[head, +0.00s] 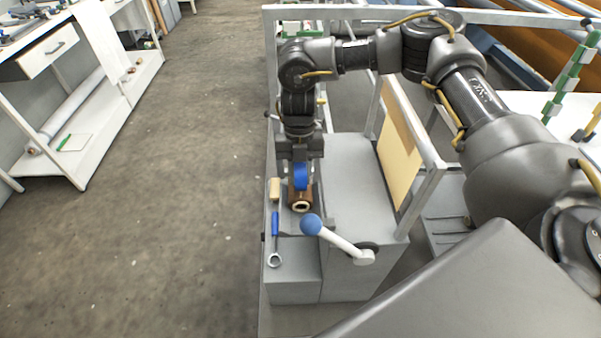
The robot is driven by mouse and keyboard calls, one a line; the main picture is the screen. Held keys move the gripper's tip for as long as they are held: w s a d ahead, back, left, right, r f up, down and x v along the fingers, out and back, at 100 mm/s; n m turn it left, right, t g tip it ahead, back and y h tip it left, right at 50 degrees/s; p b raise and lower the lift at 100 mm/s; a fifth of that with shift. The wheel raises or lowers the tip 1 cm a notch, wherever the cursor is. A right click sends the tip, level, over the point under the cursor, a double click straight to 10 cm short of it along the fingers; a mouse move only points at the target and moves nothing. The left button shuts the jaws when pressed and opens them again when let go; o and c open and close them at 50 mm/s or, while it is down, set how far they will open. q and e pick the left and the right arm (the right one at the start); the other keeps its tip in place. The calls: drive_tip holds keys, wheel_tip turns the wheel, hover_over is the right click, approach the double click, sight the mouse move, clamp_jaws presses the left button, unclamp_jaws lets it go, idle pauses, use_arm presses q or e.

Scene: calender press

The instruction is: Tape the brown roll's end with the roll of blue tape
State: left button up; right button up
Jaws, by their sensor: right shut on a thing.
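The brown roll (301,204) lies on a grey ledge of the press, its open round end facing me. The blue tape roll (301,176) is between the fingers of my right gripper (300,165), which points down and is shut on it. The tape is at the brown roll, over its top side; I cannot tell whether they touch. The brown roll's far part is hidden behind the tape and the gripper. My left gripper is not in view.
A small tan block (274,189) and a blue-handled wrench (275,240) lie left of the brown roll. A lever with a blue knob (312,224) stands just in front. A grey frame rail (420,190) runs on the right. The floor at left is clear.

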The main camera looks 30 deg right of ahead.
drive_tip(key=shift+f, duration=0.2)
drive_tip(key=shift+w+d, duration=0.1)
drive_tip(key=shift+w, duration=0.05)
drive_tip(key=shift+w+d, duration=0.15)
drive_tip(key=shift+w, duration=0.2)
drive_tip(key=shift+w+d, duration=0.1)
drive_tip(key=shift+w, duration=0.05)
idle(0.5)
drive_tip(key=shift+w+d, duration=0.15)
drive_tip(key=shift+w, duration=0.15)
drive_tip(key=shift+w, duration=0.1)
drive_tip(key=shift+w+d, duration=0.3)
drive_tip(key=shift+w, duration=0.15)
drive_tip(key=shift+w, duration=0.15)
idle(0.4)
